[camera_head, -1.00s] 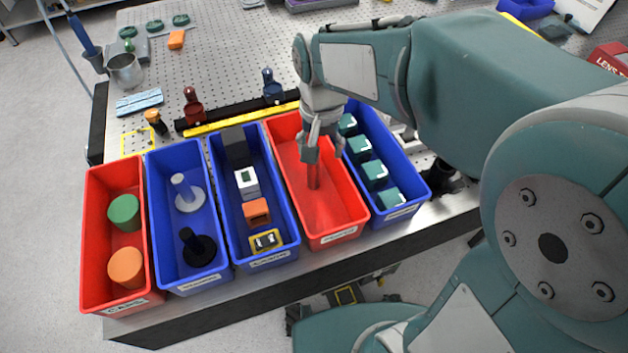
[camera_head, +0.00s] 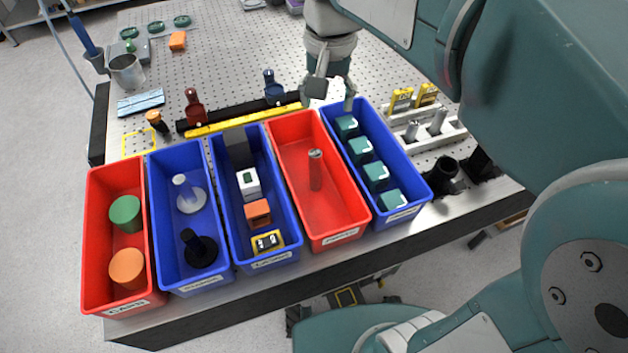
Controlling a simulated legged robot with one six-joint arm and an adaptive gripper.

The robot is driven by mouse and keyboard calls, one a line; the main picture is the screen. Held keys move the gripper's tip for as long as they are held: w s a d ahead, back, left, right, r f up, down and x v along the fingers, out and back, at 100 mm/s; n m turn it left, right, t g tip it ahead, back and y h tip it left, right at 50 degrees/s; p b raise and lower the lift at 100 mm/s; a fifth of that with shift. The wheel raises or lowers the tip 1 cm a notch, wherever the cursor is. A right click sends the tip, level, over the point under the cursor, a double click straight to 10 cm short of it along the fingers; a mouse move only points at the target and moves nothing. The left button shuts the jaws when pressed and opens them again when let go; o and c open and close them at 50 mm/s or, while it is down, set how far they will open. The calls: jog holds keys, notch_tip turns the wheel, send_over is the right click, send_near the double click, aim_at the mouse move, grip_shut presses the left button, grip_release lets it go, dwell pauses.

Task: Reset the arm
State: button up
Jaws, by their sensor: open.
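My gripper (camera_head: 331,95) is open and empty. It hangs above the back ends of the right red bin (camera_head: 338,200) and the right blue bin (camera_head: 407,171), and my arm reaches to it from the upper right. A grey-topped red post (camera_head: 316,170) stands upright in the right red bin, apart from my gripper. The right blue bin holds several teal blocks (camera_head: 361,150).
The left red bin (camera_head: 93,235) holds green and orange caps. Two more blue bins (camera_head: 166,268) stand between the red ones. A yellow-edged rail (camera_head: 240,121) lies behind them. A grey rack (camera_head: 440,133) is at right. The perforated table is mostly clear at the back.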

jog(key=shift+d, duration=0.2)
jog(key=s+d+f+n+t, duration=0.1)
jog(key=s+d+f+t, duration=0.1)
jog(key=s+d, duration=0.3)
jog(key=s+d+f+n+t, duration=0.1)
jog(key=s+d+f+t, duration=0.2)
jog(key=s+d, duration=0.2)
jog(key=s, duration=0.2)
jog(key=shift+s+f+n+t, duration=0.15)
jog(key=shift+s+n+t, duration=0.15)
